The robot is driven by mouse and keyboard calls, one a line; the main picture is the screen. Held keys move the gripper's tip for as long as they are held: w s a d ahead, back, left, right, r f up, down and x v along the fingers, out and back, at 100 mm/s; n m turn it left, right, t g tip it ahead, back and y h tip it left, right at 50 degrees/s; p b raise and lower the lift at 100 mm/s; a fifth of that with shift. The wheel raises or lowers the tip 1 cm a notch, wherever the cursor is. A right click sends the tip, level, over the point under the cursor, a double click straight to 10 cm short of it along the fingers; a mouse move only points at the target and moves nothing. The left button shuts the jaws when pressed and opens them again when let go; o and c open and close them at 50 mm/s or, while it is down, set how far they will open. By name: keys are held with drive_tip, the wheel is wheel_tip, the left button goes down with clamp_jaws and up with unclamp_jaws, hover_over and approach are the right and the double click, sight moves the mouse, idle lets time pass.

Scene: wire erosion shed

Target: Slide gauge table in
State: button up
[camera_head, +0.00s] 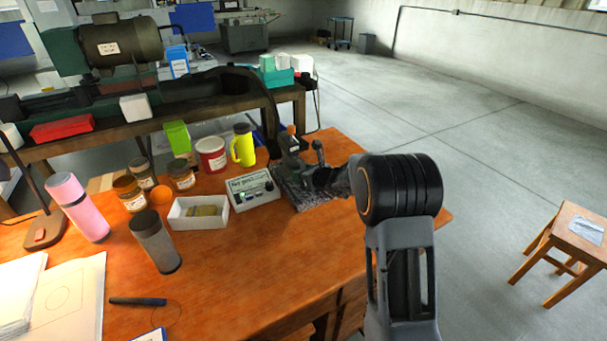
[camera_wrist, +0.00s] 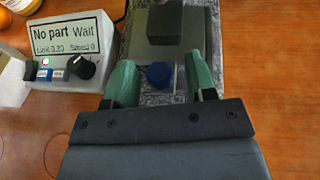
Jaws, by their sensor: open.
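The gauge table is a grey slide (camera_wrist: 168,54) on a speckled granite base (camera_wrist: 240,45) in the wrist view. A round blue knob (camera_wrist: 159,75) is at its near end, and a dark block (camera_wrist: 165,20) stands farther back. My gripper (camera_wrist: 160,80) is open, with one green finger left of the knob and one right of it. Gaps show between the fingers and the knob. In the head view my gripper (camera_head: 316,178) is over the granite base (camera_head: 304,199), and my wrist hides part of the gauge.
A readout box (camera_wrist: 72,47) showing "No part Wait" stands just left of the base. The wooden table (camera_head: 235,285) is clear in front.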

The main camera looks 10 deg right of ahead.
drive_tip(key=v, duration=1.3)
drive_tip(key=shift+s+r+p, duration=0.2)
drive_tip(key=shift+s+p, duration=0.1)
drive_tip(key=shift+p, duration=0.15)
drive_tip(key=shift+d, duration=0.1)
